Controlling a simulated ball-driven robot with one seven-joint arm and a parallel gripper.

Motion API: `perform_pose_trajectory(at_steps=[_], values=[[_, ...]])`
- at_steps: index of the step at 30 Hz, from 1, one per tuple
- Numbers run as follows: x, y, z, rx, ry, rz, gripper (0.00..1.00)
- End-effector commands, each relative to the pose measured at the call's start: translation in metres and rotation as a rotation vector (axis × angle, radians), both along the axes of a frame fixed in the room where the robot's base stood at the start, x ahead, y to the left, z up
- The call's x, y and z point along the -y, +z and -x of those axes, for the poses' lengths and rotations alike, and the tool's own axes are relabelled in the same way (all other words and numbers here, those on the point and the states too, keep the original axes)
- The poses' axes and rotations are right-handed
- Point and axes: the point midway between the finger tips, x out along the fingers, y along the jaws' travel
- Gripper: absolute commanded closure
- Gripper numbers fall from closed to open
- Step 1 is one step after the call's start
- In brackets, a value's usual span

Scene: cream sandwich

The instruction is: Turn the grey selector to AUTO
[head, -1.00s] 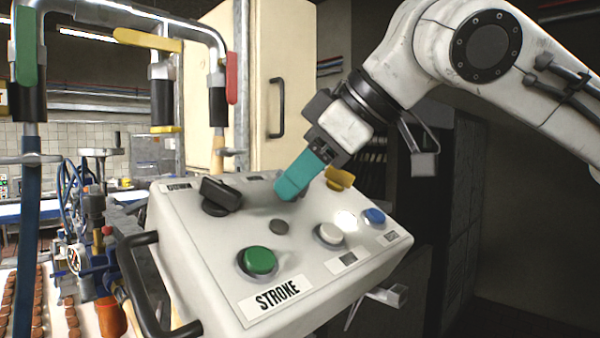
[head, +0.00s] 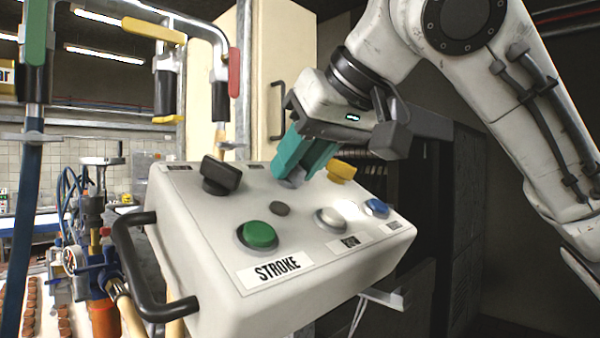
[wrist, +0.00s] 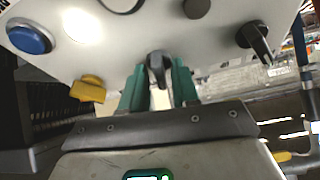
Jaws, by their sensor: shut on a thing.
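The control box (head: 200,262) has a pale sloping panel with knobs and buttons. The grey selector (wrist: 157,68) sits at the panel's back edge, between a black knob (head: 220,175) and a yellow knob (head: 341,171). My gripper (head: 290,178) comes down from above, its teal fingers shut on the grey selector. In the wrist view a finger stands on each side of the selector's grip. In the head view the fingers hide most of it. The small labels along the back edge are too small or covered to read, so I cannot tell its setting.
A green button (head: 259,235), a white button (head: 331,219), a blue button (head: 377,207) and a small dark round piece (head: 280,209) sit on the panel. A black handle (head: 130,265) juts from the box's left side. Pipes with coloured levers (head: 234,72) stand behind left.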

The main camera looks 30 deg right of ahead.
Motion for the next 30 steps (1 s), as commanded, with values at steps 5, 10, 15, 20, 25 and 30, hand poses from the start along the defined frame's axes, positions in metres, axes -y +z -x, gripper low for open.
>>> perform_pose_trajectory(at_steps=[5, 10, 15, 20, 25, 30], values=[[-0.0015, -0.0019, -0.0001, -0.022, -0.122, -0.069, 1.00], [-0.0018, -0.0015, -0.0003, -0.039, -0.213, -0.119, 1.00], [-0.0016, -0.0009, -0.0001, -0.051, -0.276, -0.151, 1.00], [-0.0012, -0.0004, -0.0002, -0.057, -0.307, -0.167, 1.00], [-0.0010, 0.0001, -0.0003, -0.058, -0.320, -0.174, 1.00], [-0.0009, 0.0002, -0.0004, -0.058, -0.321, -0.175, 1.00]])
